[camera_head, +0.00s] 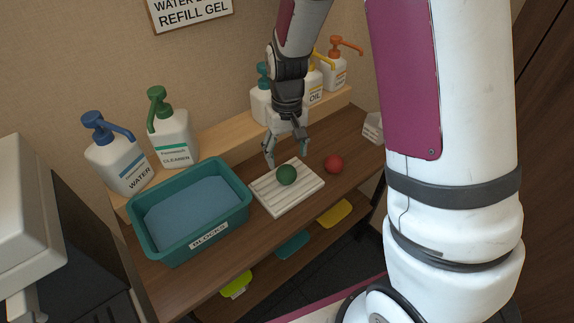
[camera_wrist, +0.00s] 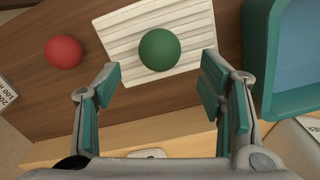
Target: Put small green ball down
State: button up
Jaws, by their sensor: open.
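The small green ball (camera_head: 286,175) rests on a white ribbed tray (camera_head: 262,190) on the wooden shelf. In the wrist view the green ball (camera_wrist: 159,49) sits on the ribbed tray (camera_wrist: 115,28), ahead of the gap between my fingertips. My gripper (camera_head: 287,158) is open and empty, just behind and above the ball in the head view. In the wrist view my gripper (camera_wrist: 160,82) has its fingers wide apart, with no finger touching the ball.
A red ball (camera_head: 333,163) lies on the shelf right of the tray. A teal bin labelled BLOCKS (camera_head: 208,240) stands left of it. Pump bottles, including WATER (camera_head: 118,160), CLEANER (camera_head: 173,138) and OIL (camera_head: 313,86), stand on a raised ledge behind.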

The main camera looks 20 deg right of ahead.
aim_at(287, 169)
jog(key=s+r+t, duration=0.1)
jog(key=s+r, duration=0.4)
jog(key=r, duration=0.4)
jog(key=s+r+t, duration=0.1)
jog(key=s+r, duration=0.4)
jog(key=r, duration=0.3)
jog(key=s+r, duration=0.2)
jog(key=s, duration=0.5)
jog(key=s+r+t, duration=0.1)
jog(key=s+r, duration=0.1)
jog(key=s, duration=0.6)
jog(key=shift+d+r+t, duration=0.15)
jog(key=shift+r+t, duration=0.15)
jog(key=shift+r, duration=0.1)
jog(key=shift+r, duration=0.1)
notch_tip(287, 169, up, 2)
jog(key=shift+r+t+p, duration=0.15)
jog(key=shift+t+p, duration=0.15)
jog(key=shift+p, duration=0.7)
